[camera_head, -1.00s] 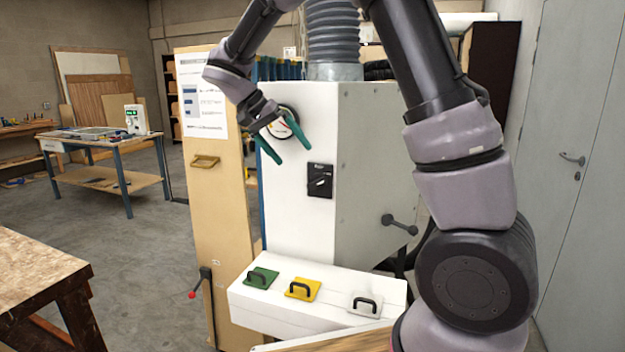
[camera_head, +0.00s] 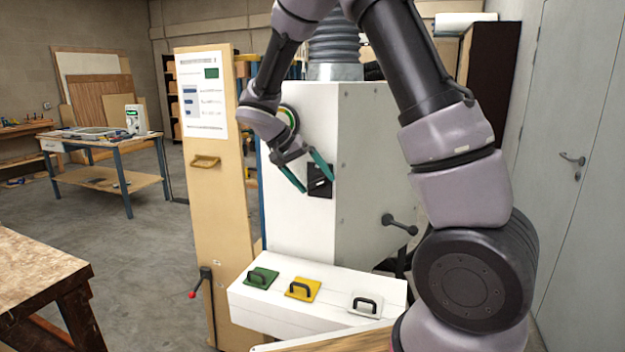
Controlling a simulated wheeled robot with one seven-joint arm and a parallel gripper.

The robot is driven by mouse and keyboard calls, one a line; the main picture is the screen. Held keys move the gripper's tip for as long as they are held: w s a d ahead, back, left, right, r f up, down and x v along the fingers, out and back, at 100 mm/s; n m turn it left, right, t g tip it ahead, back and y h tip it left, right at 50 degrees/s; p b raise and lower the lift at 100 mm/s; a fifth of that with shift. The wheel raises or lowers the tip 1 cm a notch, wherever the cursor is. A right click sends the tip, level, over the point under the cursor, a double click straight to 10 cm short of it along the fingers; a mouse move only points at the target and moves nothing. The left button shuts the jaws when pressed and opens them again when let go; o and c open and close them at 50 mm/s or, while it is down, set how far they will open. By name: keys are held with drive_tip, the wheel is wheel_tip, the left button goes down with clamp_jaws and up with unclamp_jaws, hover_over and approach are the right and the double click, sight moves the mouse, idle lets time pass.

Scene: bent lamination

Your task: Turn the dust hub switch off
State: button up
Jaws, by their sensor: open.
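The dust hub (camera_head: 362,225) is a white and grey cabinet with a ribbed grey hose on top. Its switch (camera_head: 319,188) is a black square plate with a rotary handle on the white front face. My gripper (camera_head: 318,185) is open, with teal fingers spread on either side of the switch in this view. A round gauge (camera_head: 289,115) above is partly hidden by my wrist.
A white box (camera_head: 330,313) below the switch carries green (camera_head: 262,278), yellow (camera_head: 303,289) and white (camera_head: 365,303) handled plates. A black lever (camera_head: 400,224) sticks out from the cabinet's grey side. A wooden panel (camera_head: 215,230) stands left. Open floor lies further left.

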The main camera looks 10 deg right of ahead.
drive_tip(key=c, duration=1.4)
drive_tip(key=shift+o, duration=0.3)
drive_tip(key=shift+a, duration=0.1)
drive_tip(key=shift+w+a+f+n+g+h, duration=0.15)
drive_tip(key=shift+n+g+h, duration=0.15)
drive_tip(key=shift+g+h, duration=0.5)
drive_tip(key=h, duration=0.2)
drive_tip(key=n+g+h, duration=0.1)
drive_tip(key=shift+w+a+f, duration=0.1)
drive_tip(key=shift+a+f, duration=0.05)
drive_tip(key=shift+f, duration=0.1)
drive_tip(key=h, duration=0.1)
drive_tip(key=n+g+h, duration=0.1)
drive_tip(key=h, duration=0.3)
drive_tip(key=shift+a+f+n+g, duration=0.1)
drive_tip(key=shift+f+n+g, duration=0.2)
drive_tip(key=shift+f+n, duration=0.1)
drive_tip(key=shift+h, duration=0.4)
